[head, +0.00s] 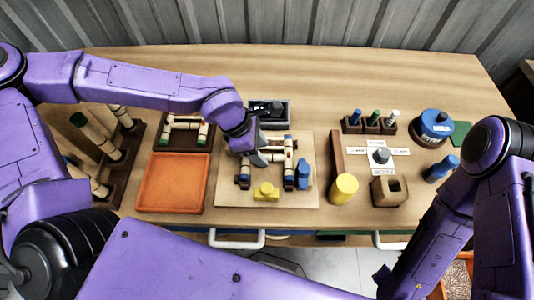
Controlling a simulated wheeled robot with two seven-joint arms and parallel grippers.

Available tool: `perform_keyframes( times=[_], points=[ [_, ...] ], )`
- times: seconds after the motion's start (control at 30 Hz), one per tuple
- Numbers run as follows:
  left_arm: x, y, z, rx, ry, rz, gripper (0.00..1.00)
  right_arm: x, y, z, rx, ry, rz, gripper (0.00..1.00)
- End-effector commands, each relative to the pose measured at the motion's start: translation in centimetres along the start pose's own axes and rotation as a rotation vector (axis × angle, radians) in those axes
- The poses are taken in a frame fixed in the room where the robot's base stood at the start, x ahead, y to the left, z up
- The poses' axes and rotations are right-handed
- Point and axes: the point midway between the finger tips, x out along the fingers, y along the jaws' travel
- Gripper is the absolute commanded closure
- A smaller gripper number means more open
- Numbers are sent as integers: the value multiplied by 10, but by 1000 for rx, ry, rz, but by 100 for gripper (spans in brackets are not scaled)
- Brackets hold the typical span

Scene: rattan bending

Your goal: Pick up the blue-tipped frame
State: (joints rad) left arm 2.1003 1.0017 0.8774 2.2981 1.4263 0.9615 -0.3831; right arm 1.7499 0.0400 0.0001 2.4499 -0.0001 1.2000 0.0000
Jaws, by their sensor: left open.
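The blue-tipped frame (288,152) is a pale cane frame with dark bands and blue ends. It lies on a light wooden board (225,196) in the middle of the table. My left gripper (261,158) is open and low over the frame's left part, covering some of it. Whether its fingers touch the cane cannot be told. My right arm hangs at the right, and its gripper is not visible.
A yellow block (266,192) and a blue piece (304,173) are close by on the board. An orange tray (172,183) and a green-tipped frame (187,125) are to the left. A yellow cylinder (344,188) and a wooden block (389,191) stand to the right.

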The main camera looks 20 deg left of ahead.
Motion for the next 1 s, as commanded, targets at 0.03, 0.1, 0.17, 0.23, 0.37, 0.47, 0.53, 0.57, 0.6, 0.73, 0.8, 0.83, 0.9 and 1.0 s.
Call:
perform_keyframes(
  times=[0.03, 0.1, 0.17, 0.23, 0.37, 0.47, 0.53, 0.57, 0.6, 0.73, 0.8, 0.83, 0.9, 1.0],
  points=[
    [9, -1, 0, 1, 4, -3, 49, 0, 0, 0, 0, 0, 0, 57],
    [16, -1, 0, 1, 3, -2, 49, -1, 0, 0, 0, 0, 0, 57],
    [19, 0, 0, 2, 1, 0, 49, -1, 0, 0, 0, 0, 0, 57],
    [20, 0, 0, 2, 0, 1, 49, 0, 0, 0, 0, 0, 0, 57],
    [20, 0, 1, 2, 0, 0, 52, 0, 0, 0, 0, 0, 0, 57],
    [20, 0, 1, 3, 0, 0, 85, 0, 0, 0, 0, 0, 0, 57],
    [19, 0, 1, 3, 0, 0, 100, 0, 0, 0, 0, 0, 0, 57],
    [19, 0, 1, 3, 0, 0, 100, 0, 0, 0, 0, 0, 0, 57],
    [19, 0, 1, 3, 0, 1, 100, 0, 0, 0, 0, 0, 0, 57],
    [19, 0, 1, 3, 0, 1, 100, 0, 0, 0, 0, 0, 0, 57],
    [18, 0, 1, 3, 0, 1, 100, 0, 0, 0, 0, 0, 0, 57],
    [16, 1, 2, 3, -1, 2, 100, 0, 0, 0, 0, 0, 0, 57],
    [8, 1, 6, 3, -1, 3, 100, 0, 0, 0, 0, 0, 0, 57],
    [-13, 1, 15, 4, -3, 6, 100, 1, 0, 1, 0, 0, 0, 57]
  ],
)
